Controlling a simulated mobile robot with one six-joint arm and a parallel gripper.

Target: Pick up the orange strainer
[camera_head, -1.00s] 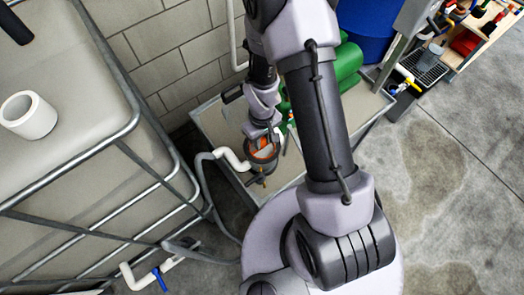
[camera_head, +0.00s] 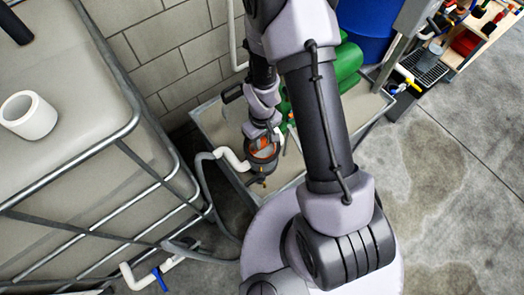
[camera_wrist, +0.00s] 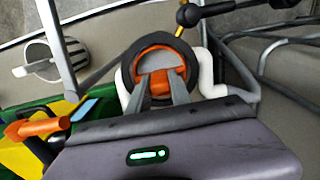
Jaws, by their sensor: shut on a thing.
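The orange strainer (camera_wrist: 160,83) sits inside the round opening of a dark filter housing (camera_wrist: 129,72) in the wrist view. My gripper (camera_wrist: 160,92) is shut on the strainer's orange part, with both fingers reaching into the opening. In the head view the strainer (camera_head: 265,150) shows as an orange patch in the top of the housing (camera_head: 262,165), below my gripper (camera_head: 264,139). The strainer's lower part is hidden inside the housing.
A white pipe (camera_head: 232,158) joins the housing's left side. A caged tank (camera_head: 60,150) stands to the left and a block wall (camera_head: 170,50) behind. A green cylinder (camera_head: 347,62) and a blue barrel (camera_head: 365,30) are beyond my arm. Open concrete floor (camera_head: 440,190) lies to the right.

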